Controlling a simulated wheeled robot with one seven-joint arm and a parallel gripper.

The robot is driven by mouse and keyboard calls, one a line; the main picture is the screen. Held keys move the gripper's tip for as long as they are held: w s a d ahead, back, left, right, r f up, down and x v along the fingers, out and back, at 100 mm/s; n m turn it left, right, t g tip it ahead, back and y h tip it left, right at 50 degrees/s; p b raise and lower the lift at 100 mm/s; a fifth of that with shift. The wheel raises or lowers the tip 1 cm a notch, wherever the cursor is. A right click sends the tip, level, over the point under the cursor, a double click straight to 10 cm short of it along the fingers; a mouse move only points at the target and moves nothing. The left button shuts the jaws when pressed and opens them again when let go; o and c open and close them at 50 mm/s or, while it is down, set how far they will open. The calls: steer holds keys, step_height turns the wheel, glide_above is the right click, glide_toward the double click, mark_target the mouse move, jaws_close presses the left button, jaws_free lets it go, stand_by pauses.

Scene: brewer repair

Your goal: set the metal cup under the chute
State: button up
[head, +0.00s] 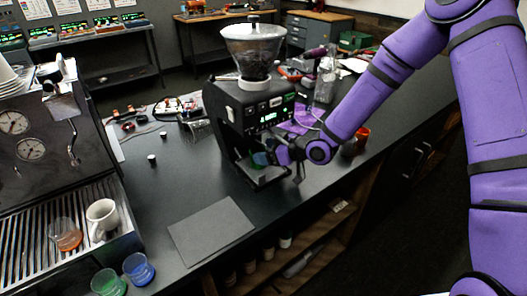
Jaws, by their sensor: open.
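The black grinder (228,115) stands on the dark counter with a clear hopper (253,48) on top and a low base tray (272,181) at its front. My gripper (278,161) is in front of the grinder, low over the base tray, below the lit buttons. It is open. A small blue-green patch (259,159) shows beside the gripper, inside the grinder's front recess; I cannot tell what it is. The chute's mouth is hidden or too dark to make out. I cannot pick out the metal cup for certain; my gripper and wrist cover part of the recess.
A grey mat (211,230) lies on the counter in front of the grinder. An espresso machine (55,150) stands at left, with a white mug (102,219) on its grate. Green (108,282) and blue (138,268) glasses stand nearby.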

steer(key=v, duration=1)
steer(key=shift+s+d, duration=0.2)
steer(key=shift+d, duration=0.1)
steer(key=shift+r, duration=0.2)
steer(key=s+d+r+m+t+h, duration=0.1)
steer(key=s+d+r+m+h, duration=0.15)
steer(key=d+r+h, duration=0.45)
steer(key=s+d+r+m+h, duration=0.25)
steer(key=d+r+h, duration=0.25)
steer(key=d+r, duration=0.35)
steer(key=s+d+r+m+g, duration=0.1)
steer(key=s+r+m, duration=0.2)
steer(key=s, duration=0.8)
steer(key=s+d+r+m+g, duration=0.1)
steer(key=s+r+m, duration=0.3)
steer(key=s+r, duration=0.4)
steer(key=s, duration=0.4)
steer(key=shift+s+d, duration=0.3)
steer(key=shift+s, duration=0.05)
steer(key=shift+r, duration=0.15)
